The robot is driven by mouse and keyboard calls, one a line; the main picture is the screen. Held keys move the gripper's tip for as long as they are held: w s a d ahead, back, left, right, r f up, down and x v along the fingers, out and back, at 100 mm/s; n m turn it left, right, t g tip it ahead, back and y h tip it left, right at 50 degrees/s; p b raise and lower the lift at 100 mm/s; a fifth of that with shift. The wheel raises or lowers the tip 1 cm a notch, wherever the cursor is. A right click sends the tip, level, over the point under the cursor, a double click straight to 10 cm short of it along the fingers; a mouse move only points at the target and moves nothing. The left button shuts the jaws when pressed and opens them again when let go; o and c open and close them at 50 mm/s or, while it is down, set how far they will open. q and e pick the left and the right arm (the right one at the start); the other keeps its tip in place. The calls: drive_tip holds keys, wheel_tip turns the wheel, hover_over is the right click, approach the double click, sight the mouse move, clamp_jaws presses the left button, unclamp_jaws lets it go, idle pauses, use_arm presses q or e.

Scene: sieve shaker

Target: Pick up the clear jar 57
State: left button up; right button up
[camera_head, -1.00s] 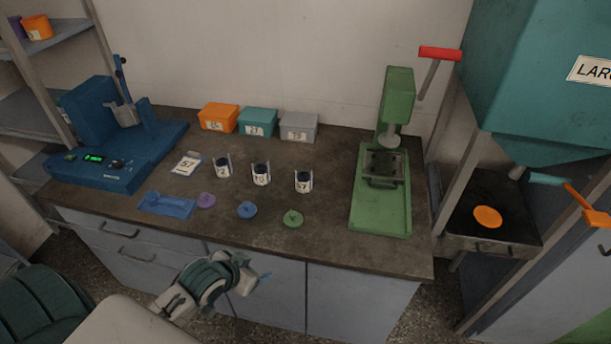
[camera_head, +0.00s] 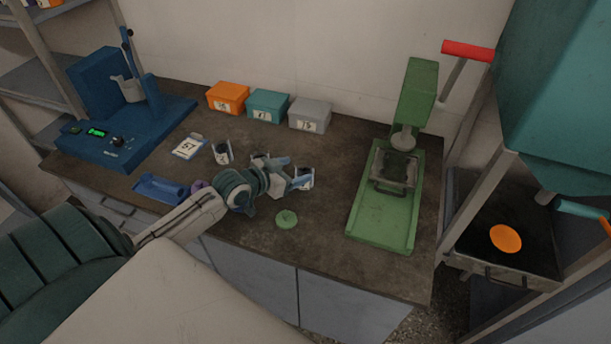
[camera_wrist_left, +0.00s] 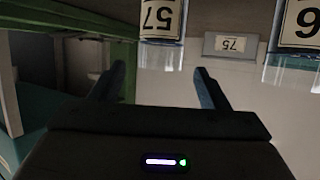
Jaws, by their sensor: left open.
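The clear jar 57 (camera_head: 307,174) stands on the bench as the rightmost of three labelled jars. Whether a finger touches the jar I cannot tell. My right gripper is not in view.
The middle jar (camera_head: 259,158) is partly hidden behind my gripper; another jar (camera_head: 222,153) stands further left. A green lid (camera_head: 287,219) lies in front. A green press (camera_head: 385,205) stands right, and orange, teal and grey boxes (camera_head: 310,115) stand behind.

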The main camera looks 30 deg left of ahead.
sight(310, 165)
use_arm(q)
drive_tip(key=shift+w+d+f, duration=0.15)
drive_tip(key=shift+w+f, duration=0.05)
drive_tip(key=shift+w, duration=0.3)
drive_tip(key=shift+w+d+f, duration=0.1)
drive_tip(key=shift+w+f, duration=0.05)
drive_tip(key=shift+w, duration=0.15)
drive_tip(key=shift+p+x, duration=0.5)
drive_tip(key=shift+x, duration=1.85)
drive_tip(key=shift+w+f, duration=0.15)
drive_tip(key=shift+w, duration=0.05)
drive_tip(key=shift+s, duration=0.1)
drive_tip(key=c, duration=1.1)
drive_tip(key=shift+c, duration=0.2)
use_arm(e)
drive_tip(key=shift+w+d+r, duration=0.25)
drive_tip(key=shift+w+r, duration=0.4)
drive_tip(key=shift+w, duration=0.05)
